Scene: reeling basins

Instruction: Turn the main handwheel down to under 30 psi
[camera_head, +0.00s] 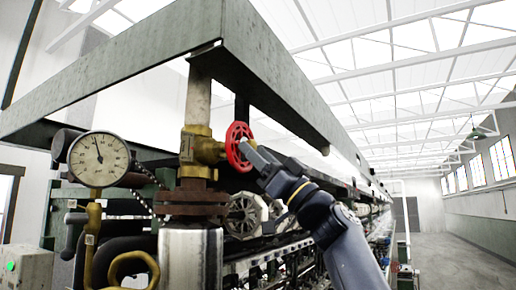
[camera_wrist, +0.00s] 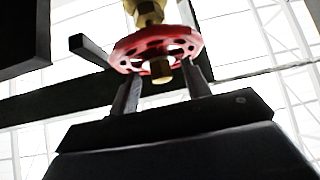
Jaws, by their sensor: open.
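The red handwheel (camera_head: 238,146) sits on a brass valve (camera_head: 202,148) on the upright pipe, under the green frame beam. In the wrist view the handwheel (camera_wrist: 156,46) shows its spoked face, with the brass hub nut in the middle. My gripper (camera_head: 249,151) is at the wheel's right side in the head view. In the wrist view its two fingers (camera_wrist: 161,78) stand apart and reach the near rim on either side of the hub; whether they touch it I cannot tell. The round white gauge (camera_head: 98,159) is at left, its needle pointing nearly straight up; its numbers are too small to read.
A pale grey handwheel (camera_head: 246,215) is just below the red one. A thick green beam (camera_head: 262,60) runs close above my gripper. A metal cylinder (camera_head: 191,258) stands below the pipe flange. The aisle floor (camera_head: 450,250) at right is clear.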

